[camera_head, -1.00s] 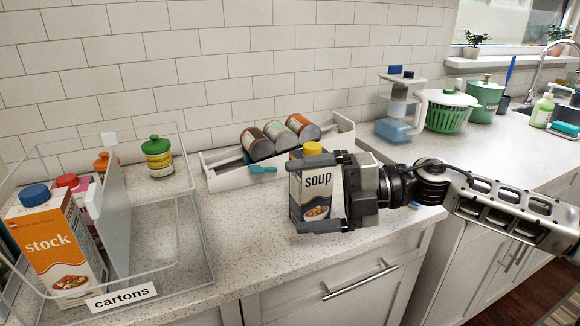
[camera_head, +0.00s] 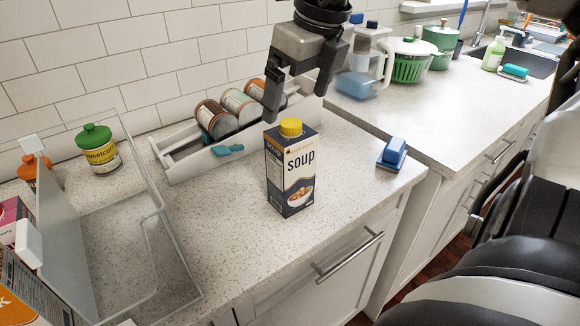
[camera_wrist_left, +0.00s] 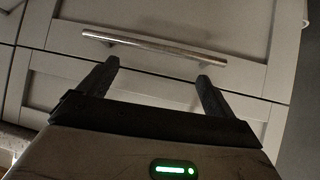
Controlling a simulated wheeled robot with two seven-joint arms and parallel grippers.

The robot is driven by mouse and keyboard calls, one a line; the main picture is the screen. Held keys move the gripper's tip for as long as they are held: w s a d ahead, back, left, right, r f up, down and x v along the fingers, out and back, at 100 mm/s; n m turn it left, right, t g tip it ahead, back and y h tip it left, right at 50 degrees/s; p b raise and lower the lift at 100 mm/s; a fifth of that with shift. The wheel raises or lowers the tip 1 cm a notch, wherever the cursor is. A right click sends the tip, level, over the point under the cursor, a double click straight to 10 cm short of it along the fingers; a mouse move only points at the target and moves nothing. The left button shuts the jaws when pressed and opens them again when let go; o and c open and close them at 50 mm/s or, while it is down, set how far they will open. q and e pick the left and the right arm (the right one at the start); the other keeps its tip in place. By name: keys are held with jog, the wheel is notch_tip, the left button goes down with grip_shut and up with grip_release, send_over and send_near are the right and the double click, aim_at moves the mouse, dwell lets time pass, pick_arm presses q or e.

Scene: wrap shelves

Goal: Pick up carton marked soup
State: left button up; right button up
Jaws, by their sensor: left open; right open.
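The soup carton (camera_head: 291,170) stands upright on the speckled counter in the head view. It is dark blue and white with a yellow cap and the word "soup" on its front. My right gripper (camera_head: 296,108) hangs above the carton, pointing down. Its fingers are open, one on the left and one on the right of the cap, and nothing is between them. My left gripper (camera_wrist_left: 155,78) shows in the left wrist view, open and empty, facing a drawer front with a metal handle. The carton is not in the left wrist view.
A clear bin (camera_head: 160,215) stands at left, with a green-lidded jar (camera_head: 98,150) behind it. A white rack (camera_head: 190,165) holding cans lies behind the carton. A blue clip-like object (camera_head: 392,153) lies to its right. Drawer handles project below the counter edge.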

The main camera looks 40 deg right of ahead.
aim_at(291, 122)
jog(key=x, duration=0.3)
jog(key=p+x, duration=0.1)
jog(key=x, duration=0.3)
jog(key=shift+s, duration=0.1)
jog(key=shift+f, duration=0.55)
jog(key=c, duration=1.8)
jog(key=shift+w+r, duration=0.1)
jog(key=shift+w, duration=0.15)
grip_shut()
